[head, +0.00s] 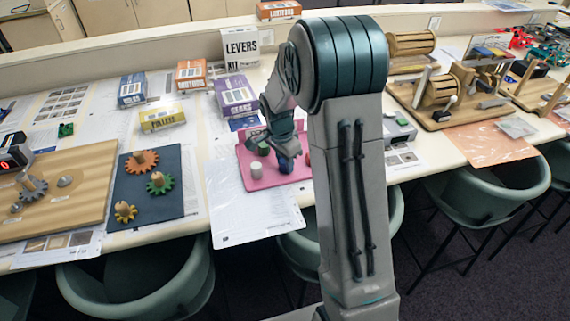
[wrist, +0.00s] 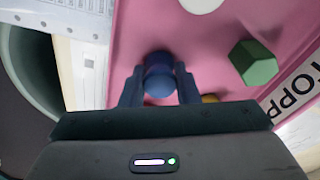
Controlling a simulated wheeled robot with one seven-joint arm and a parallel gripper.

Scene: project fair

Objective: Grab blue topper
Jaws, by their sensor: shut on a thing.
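The blue topper (wrist: 159,80) is a small rounded blue piece between the two fingers of my gripper (wrist: 160,88) in the wrist view. The fingers are shut on it from both sides. In the head view the blue topper (head: 285,164) shows just under my gripper (head: 284,150), over the pink tray (head: 270,183). I cannot tell whether it touches the tray. A green faceted topper (wrist: 254,63) lies on the tray to the right of my gripper in the wrist view.
A white topper (head: 256,170) stands on the tray left of the blue one. A dark board with several gears (head: 157,184) lies further left. Green chairs (head: 140,280) line the table's front edge.

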